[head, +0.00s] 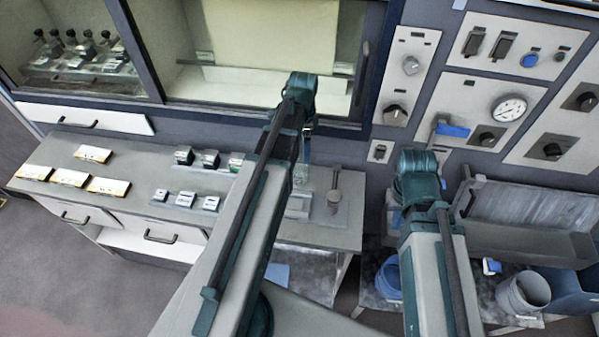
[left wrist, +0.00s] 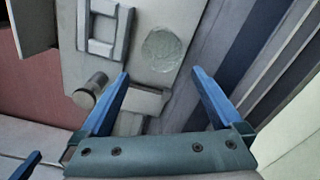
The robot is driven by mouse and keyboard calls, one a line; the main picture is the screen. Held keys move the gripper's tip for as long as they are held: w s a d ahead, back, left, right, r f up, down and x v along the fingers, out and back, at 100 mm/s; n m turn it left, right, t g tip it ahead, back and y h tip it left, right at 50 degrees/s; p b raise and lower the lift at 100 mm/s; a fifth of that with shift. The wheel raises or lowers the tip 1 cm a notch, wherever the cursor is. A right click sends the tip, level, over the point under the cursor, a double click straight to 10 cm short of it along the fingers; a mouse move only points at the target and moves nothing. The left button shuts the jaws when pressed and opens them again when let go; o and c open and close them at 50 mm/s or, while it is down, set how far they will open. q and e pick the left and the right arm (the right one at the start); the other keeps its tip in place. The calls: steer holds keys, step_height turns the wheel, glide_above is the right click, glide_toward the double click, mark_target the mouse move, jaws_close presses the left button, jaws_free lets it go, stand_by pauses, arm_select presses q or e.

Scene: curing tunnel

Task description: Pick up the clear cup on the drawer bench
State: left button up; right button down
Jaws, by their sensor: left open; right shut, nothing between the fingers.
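The clear cup (left wrist: 162,48) shows in the left wrist view as a pale, round, see-through shape on the grey bench top. In the head view the clear cup (head: 300,174) is faint and partly covered by my left arm, on the right part of the drawer bench (head: 130,157). My left gripper (left wrist: 160,73) is open and empty, its blue fingers apart, with the cup seen beyond and between the tips. In the head view my left gripper (head: 307,138) hangs over the bench, mostly hidden by its arm.
A grey knobbed tool (head: 334,192) stands right of the cup. Small dark and grey blocks (head: 186,199) and several yellow-white cards (head: 92,154) lie further left. A glass-fronted cabinet (head: 150,50) rises behind the bench. Blue and grey buckets (head: 522,292) stand at right.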

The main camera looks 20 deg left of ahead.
arm_select(q)
step_height(320, 180, down, 8)
steer(key=b, duration=0.7)
steer(key=shift+a+r, duration=0.1)
steer(key=f+b, duration=0.3)
steer(key=a+f+b, duration=0.1)
steer(key=f+b, duration=0.1)
steer(key=shift+s+f, duration=0.1)
steer(key=c, duration=1.2)
